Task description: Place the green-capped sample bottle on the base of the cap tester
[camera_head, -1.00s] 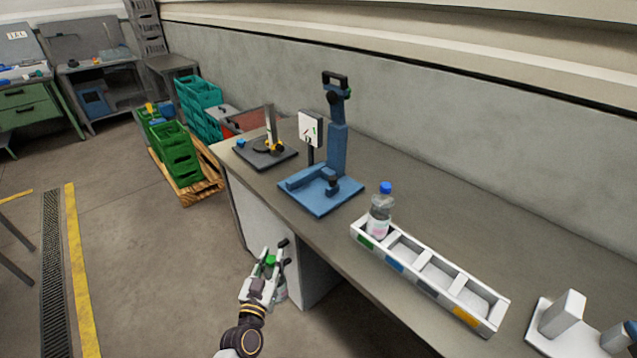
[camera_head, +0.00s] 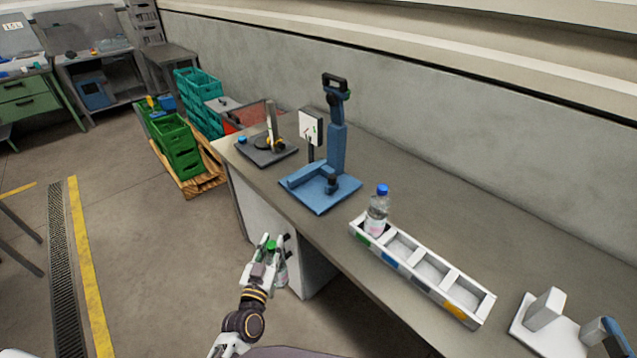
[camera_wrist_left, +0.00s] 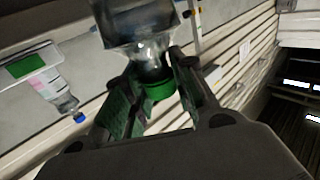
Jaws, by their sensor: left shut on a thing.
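My left gripper (camera_head: 270,248) is shut on the green-capped bottle (camera_head: 281,273), in front of the bench's left front edge. In the left wrist view the fingers (camera_wrist_left: 155,98) close around the neck by the green cap, and the clear bottle (camera_wrist_left: 140,30) extends beyond them. The blue cap tester (camera_head: 338,150) stands on the bench, beyond the gripper and to its right. Its flat blue base (camera_head: 322,199) has a small dark post on it. The right gripper is not in view.
A white divided tray (camera_head: 425,289) holds a blue-capped bottle (camera_head: 377,212) in its left compartment. A dark-based device (camera_head: 268,155) and a small white sign (camera_head: 311,127) stand near the tester. A white fixture (camera_head: 540,325) is at the bench's right.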

